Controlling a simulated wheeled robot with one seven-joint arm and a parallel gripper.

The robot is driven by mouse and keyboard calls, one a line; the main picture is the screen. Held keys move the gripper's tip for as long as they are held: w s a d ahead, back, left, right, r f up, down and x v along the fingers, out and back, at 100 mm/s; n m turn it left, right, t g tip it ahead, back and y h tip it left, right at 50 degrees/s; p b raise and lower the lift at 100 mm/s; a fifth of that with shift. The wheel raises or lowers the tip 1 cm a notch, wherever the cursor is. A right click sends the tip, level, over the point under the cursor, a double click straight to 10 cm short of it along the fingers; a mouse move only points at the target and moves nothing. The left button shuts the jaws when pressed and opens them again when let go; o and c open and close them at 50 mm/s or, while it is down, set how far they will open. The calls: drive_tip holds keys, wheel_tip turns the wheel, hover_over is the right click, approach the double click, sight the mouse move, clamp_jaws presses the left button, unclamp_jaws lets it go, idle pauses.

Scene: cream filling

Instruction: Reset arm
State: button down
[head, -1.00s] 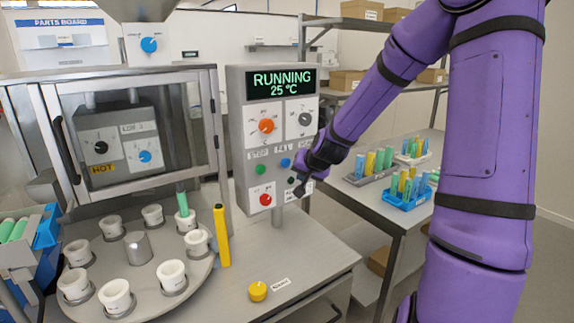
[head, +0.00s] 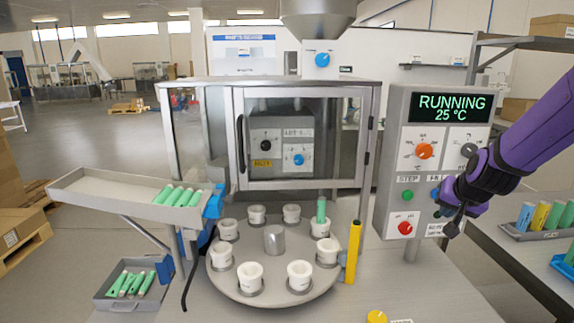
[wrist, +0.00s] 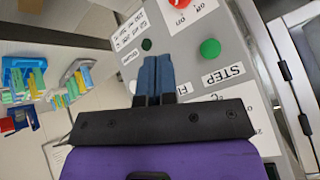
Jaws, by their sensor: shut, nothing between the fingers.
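My purple arm reaches in from the right in the head view. My gripper (head: 449,214) is in front of the lower right part of the grey control panel (head: 392,165). In the wrist view my gripper (wrist: 156,60) shows its two blue fingertips side by side, shut and empty. The fingertips lie over the panel between its labels, near the green STEP button (wrist: 210,48). I cannot tell whether they touch the panel. The display (head: 451,107) reads RUNNING 25 °C.
A round turntable (head: 275,298) with several white cups stands left of the panel, before a glass-doored cabinet (head: 300,90). A yellow post (head: 353,250) stands at its right edge. A sloped chute (head: 110,190) holds green tubes. Tube racks (head: 540,233) stand on the right table.

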drive_tip(key=s+a+r+n+g, duration=0.1)
drive_tip(key=s+a+r+n, duration=0.1)
drive_tip(key=s+a+r, duration=0.4)
drive_tip(key=s+a+r+n+g, duration=0.1)
drive_tip(key=s+a+r+n, duration=0.2)
drive_tip(key=s, duration=0.5)
drive_tip(key=s+r, duration=0.2)
drive_tip(key=s, duration=0.5)
drive_tip(key=s+r, duration=0.2)
drive_tip(key=s, duration=0.5)
drive_tip(key=shift+s+a+r+n+y, duration=0.25)
drive_tip(key=shift+s+r+n+y, duration=0.05)
drive_tip(key=shift+s+r, duration=0.1)
drive_tip(key=shift+w, duration=0.1)
